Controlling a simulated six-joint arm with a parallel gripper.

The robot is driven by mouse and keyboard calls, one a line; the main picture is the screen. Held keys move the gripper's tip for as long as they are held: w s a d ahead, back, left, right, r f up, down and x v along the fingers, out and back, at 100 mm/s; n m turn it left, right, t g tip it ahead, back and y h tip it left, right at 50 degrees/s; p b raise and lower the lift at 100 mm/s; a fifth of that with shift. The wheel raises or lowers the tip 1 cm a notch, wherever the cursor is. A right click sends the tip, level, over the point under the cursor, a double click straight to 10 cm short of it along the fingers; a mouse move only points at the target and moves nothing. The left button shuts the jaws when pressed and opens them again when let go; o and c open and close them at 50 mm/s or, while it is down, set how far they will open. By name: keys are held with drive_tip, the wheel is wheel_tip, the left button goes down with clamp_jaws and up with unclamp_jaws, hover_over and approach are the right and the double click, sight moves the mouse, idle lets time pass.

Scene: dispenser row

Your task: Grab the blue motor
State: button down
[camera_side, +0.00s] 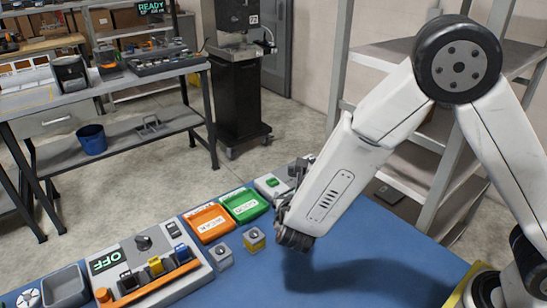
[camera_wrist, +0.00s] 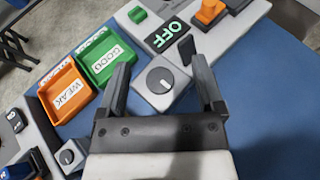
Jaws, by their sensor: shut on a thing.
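My gripper (camera_side: 293,238) is low over the blue table, just right of the trays in the side view. In the wrist view my gripper (camera_wrist: 162,75) has its fingers on both sides of a square block (camera_wrist: 160,82) with a grey face and round dial. It is shut on this block, which looks like a motor. A dark blue part (camera_side: 182,253) sits in the dispenser at the left, beside a yellow one (camera_side: 155,266).
A green tray (camera_side: 245,204) and an orange tray (camera_side: 209,222) lie left of my gripper. A grey cube (camera_side: 223,258) and a yellow cube (camera_side: 254,240) stand on the blue table (camera_side: 270,275). A panel with a green button (camera_side: 272,182) is behind. The front right is clear.

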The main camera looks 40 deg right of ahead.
drive_tip(key=s+d+r, duration=0.1)
drive_tip(key=s+r, duration=0.3)
drive_tip(key=s, duration=0.5)
drive_tip(key=shift+d, duration=0.25)
drive_tip(key=shift+r, duration=0.15)
